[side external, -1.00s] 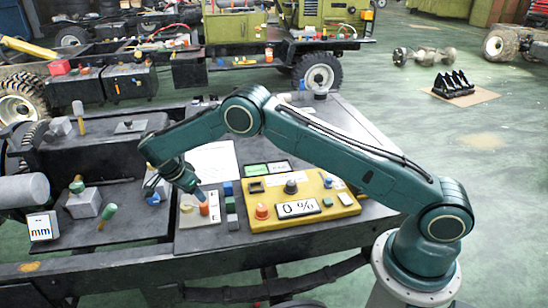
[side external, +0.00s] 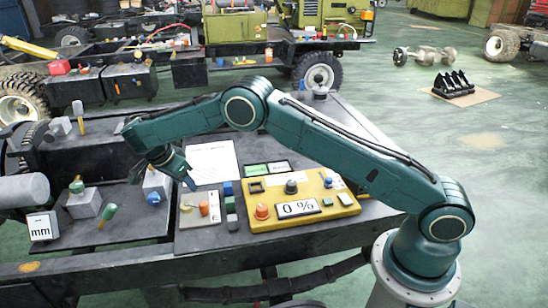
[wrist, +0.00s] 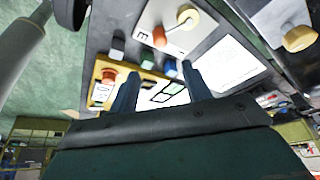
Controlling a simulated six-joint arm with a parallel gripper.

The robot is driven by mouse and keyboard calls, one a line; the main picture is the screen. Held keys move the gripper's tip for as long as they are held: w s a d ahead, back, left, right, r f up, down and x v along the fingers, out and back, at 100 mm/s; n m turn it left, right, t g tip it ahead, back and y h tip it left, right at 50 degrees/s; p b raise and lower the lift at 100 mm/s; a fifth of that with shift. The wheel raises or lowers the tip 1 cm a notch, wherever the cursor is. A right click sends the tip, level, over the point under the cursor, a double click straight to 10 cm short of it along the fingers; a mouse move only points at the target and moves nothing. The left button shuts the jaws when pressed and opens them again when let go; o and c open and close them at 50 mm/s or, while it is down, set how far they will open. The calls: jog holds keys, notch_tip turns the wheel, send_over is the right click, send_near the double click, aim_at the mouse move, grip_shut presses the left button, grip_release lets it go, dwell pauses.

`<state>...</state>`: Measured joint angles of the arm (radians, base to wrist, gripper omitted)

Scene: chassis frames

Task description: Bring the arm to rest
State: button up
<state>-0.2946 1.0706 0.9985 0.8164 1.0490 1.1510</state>
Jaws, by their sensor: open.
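My gripper (side external: 190,182) hangs above the dark bench in the side view, its fingers pointing down and right. It is just up and left of an orange cylinder (side external: 203,208) on a light plate (side external: 194,215), apart from it. In the wrist view, the two blue fingers of my gripper (wrist: 160,88) stand apart with nothing held between them. The orange cylinder (wrist: 160,37) and a cream disc-shaped piece (wrist: 189,17) show beyond the fingertips, near the top of that view.
A yellow control box (side external: 290,222) with a "0 %" display lies right of the gripper. Small coloured blocks (side external: 230,205) stand between. A white sheet (side external: 212,160) lies behind. Grey blocks with knobs (side external: 87,204) stand at left. Open air surrounds the raised arm.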

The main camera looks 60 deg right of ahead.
jog(key=s+d+r+n+t+y, duration=0.1)
jog(key=s+d+r+n, duration=0.25)
jog(key=s+r, duration=0.65)
jog(key=s+d+r+n+t+y, duration=0.1)
jog(key=s+d+r+n+t, duration=0.3)
jog(key=r, duration=1)
jog(key=s+a+n+y, duration=0.1)
jog(key=s+n, duration=0.9)
jog(key=s, duration=1.7)
jog(key=shift+s+a+f+t+y, duration=0.3)
jog(key=shift+a+y, duration=0.05)
jog(key=shift+y, duration=0.35)
jog(key=shift+n, duration=0.25)
